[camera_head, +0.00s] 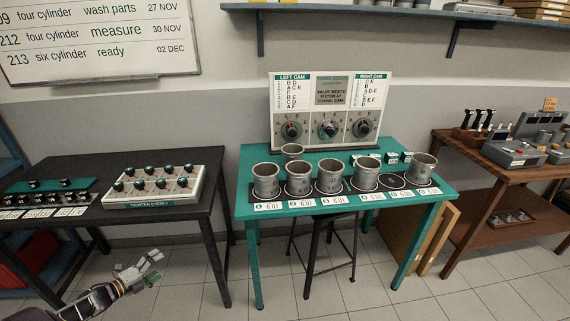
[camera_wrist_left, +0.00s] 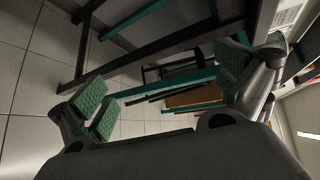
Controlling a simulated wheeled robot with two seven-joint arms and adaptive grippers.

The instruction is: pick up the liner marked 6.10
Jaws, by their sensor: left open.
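Several grey metal liners stand upright in a row on the teal table, among them liners at the left end (camera_head: 265,180), in the middle (camera_head: 330,175) and at the right end (camera_head: 421,170). My left gripper (camera_head: 150,271) is open and empty, low over the floor, left of the teal table and apart from the liners. Its green pads also show wide apart in the left wrist view (camera_wrist_left: 165,90). My right gripper is not seen.
The teal table (camera_head: 444,193) has an empty ring place (camera_head: 392,180) in the row. A cam panel (camera_head: 330,90) stands at its back. A black table (camera_head: 215,165) with a knobbed tray (camera_head: 155,187) is at left, a wooden bench (camera_head: 450,150) at right. Floor in front is clear.

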